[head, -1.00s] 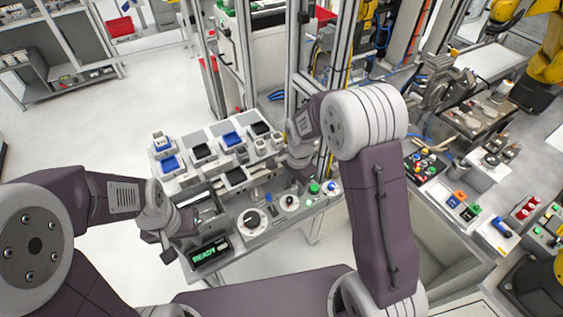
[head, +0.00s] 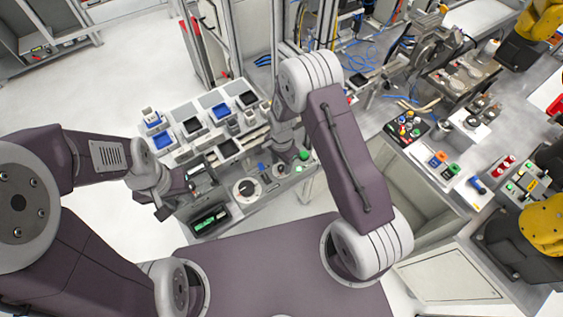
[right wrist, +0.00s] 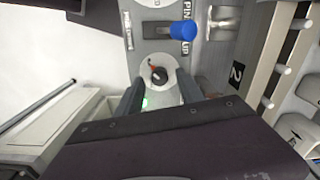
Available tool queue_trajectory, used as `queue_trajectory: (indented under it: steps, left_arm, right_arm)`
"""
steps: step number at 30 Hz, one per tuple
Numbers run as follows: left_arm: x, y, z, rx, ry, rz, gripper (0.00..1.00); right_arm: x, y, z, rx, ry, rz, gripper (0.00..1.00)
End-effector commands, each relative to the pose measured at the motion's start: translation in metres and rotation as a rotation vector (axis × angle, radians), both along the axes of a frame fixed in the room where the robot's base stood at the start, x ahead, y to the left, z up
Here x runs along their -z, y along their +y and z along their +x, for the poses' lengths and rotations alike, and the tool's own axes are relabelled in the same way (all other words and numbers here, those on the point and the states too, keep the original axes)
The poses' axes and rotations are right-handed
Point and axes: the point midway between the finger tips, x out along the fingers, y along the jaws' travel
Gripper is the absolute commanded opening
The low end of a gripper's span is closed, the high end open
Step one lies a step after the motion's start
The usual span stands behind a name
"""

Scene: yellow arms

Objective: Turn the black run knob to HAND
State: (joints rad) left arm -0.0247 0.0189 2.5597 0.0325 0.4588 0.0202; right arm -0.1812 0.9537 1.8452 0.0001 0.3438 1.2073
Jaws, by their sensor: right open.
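A small black knob (right wrist: 160,75) with an orange mark sits on a round pale plate in the right wrist view. My right gripper (right wrist: 162,88) is open, with one finger on each side of this knob; contact is not clear. In the head view my right gripper (head: 279,168) is low over the panel and partly hides that spot. A larger black knob on a white dial (head: 246,188) lies left of it. The HAND lettering is not readable. My left gripper (head: 163,211) hangs by the panel's left end, its jaws too unclear to judge.
A blue-ended lever (right wrist: 181,28) stands just beyond the small knob, by the PIN UP lettering. A green button (head: 303,155) lies right of my right gripper. A green-lit display (head: 210,219) is at the panel's front left. Blue and black trays stand behind.

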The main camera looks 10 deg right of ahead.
Motion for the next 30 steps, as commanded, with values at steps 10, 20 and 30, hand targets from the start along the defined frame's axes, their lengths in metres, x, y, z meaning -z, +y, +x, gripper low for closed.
queue_trajectory:
  steps: [10, 20, 30]
  left_arm:
    - [-0.0019, 0.0000, -0.0002, 0.000, 0.000, 0.000, 0.36]
    - [-0.0019, 0.0000, -0.0002, 0.000, 0.000, 0.000, 0.36]
    - [0.0029, -0.0001, -0.0001, 0.000, 0.000, 0.000, 0.36]
  right_arm:
    - [0.0087, 0.0000, 0.0004, 0.000, -0.001, 0.000, 0.45]
    - [0.0081, 0.0002, 0.0006, -0.001, -0.002, 0.000, 0.00]
    - [0.0086, 0.0004, 0.0011, -0.109, -0.003, 0.001, 0.00]
